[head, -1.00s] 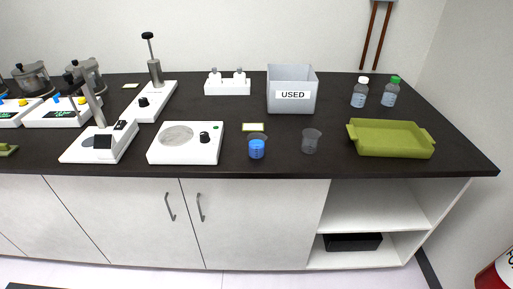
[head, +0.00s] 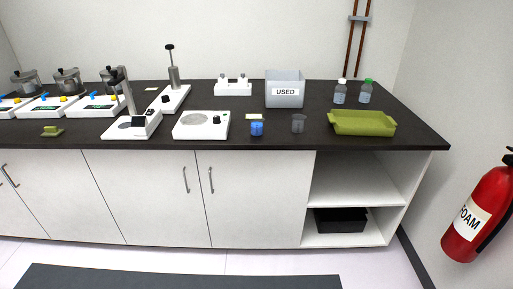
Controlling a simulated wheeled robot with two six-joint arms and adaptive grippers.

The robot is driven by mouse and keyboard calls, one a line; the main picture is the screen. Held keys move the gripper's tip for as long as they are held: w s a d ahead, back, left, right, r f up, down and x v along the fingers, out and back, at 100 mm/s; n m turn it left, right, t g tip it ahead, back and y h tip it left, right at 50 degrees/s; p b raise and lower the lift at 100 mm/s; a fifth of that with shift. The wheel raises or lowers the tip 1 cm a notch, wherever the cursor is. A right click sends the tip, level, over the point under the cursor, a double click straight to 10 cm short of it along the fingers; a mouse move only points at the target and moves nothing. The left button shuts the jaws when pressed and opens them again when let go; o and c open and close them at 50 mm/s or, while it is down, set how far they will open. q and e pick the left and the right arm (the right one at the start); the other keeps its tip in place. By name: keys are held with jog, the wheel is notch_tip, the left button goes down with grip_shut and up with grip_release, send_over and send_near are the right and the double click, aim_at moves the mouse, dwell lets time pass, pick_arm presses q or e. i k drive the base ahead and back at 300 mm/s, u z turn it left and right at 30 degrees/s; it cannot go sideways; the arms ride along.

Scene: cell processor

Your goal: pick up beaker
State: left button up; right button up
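A beaker with blue liquid (head: 257,129) stands upright near the front edge of the dark counter (head: 350,142), right of a white hot plate. A second beaker (head: 298,124), clear and seemingly empty, stands upright to its right. Neither of my grippers shows in the head view.
A white hot plate (head: 201,125) is left of the beakers and a green tray (head: 362,123) is right of them. A grey bin marked USED (head: 284,90) stands behind. Two bottles (head: 352,92) stand at the back right. A fire extinguisher (head: 477,212) hangs at the right wall.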

aim_at(256, 123)
jog(key=u, duration=1.4)
jog(key=k, duration=0.1)
jog(key=z, duration=2.9)
jog(key=i, duration=1.7)
jog(key=u, duration=0.6)
